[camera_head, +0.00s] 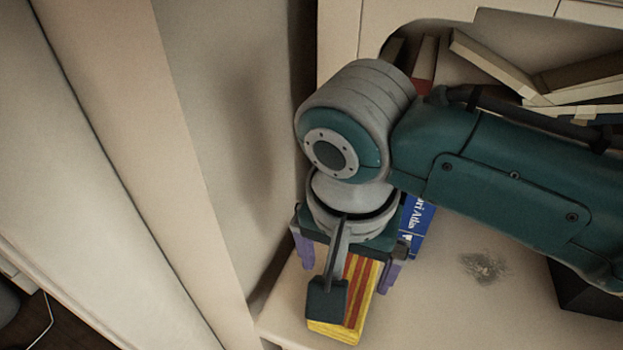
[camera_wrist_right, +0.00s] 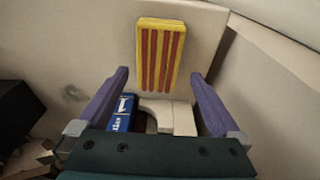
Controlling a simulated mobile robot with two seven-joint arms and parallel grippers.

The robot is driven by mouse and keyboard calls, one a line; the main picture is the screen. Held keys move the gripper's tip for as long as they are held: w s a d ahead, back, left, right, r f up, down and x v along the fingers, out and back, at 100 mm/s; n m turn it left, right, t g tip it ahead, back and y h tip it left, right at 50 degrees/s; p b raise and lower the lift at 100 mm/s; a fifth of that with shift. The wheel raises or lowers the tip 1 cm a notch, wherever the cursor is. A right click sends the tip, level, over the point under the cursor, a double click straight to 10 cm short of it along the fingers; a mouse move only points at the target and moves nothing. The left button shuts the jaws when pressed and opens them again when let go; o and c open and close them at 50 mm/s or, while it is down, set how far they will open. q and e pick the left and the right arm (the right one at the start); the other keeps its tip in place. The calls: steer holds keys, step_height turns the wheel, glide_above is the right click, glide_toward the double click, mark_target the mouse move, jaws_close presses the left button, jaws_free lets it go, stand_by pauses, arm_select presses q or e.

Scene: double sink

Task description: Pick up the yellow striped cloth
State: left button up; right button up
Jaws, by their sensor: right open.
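The yellow striped cloth (camera_head: 361,291) is a folded yellow block with red stripes. It lies on the pale surface below my right gripper, and part of it is hidden by the gripper in the head view. In the right wrist view the cloth (camera_wrist_right: 160,55) shows whole, beyond the fingertips and roughly centred between them. My right gripper (camera_head: 347,267) is open, its two purple fingers apart; the wrist view shows the gripper (camera_wrist_right: 162,80) with nothing between its fingers. My left gripper is in neither view.
A blue box or book with white lettering (camera_head: 417,222) stands close behind the gripper. Several books lean in a shelf opening (camera_head: 525,75) at the back. A pale wall (camera_head: 215,130) rises close on the left. A dark smudge (camera_head: 483,267) marks the clear surface to the right.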

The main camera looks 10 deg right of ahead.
mark_target(360, 272)
steer(key=f, duration=0.2)
steer(key=f+b, duration=0.1)
steer(key=f, duration=0.1)
steer(key=d+f+b, duration=0.1)
steer(key=f, duration=0.1)
steer(key=shift+w+f, duration=0.1)
steer(key=shift+w, duration=0.25)
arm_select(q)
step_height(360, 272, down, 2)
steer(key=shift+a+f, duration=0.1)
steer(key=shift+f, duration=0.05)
arm_select(e)
steer(key=c, duration=1.1)
steer(key=shift+r, duration=0.2)
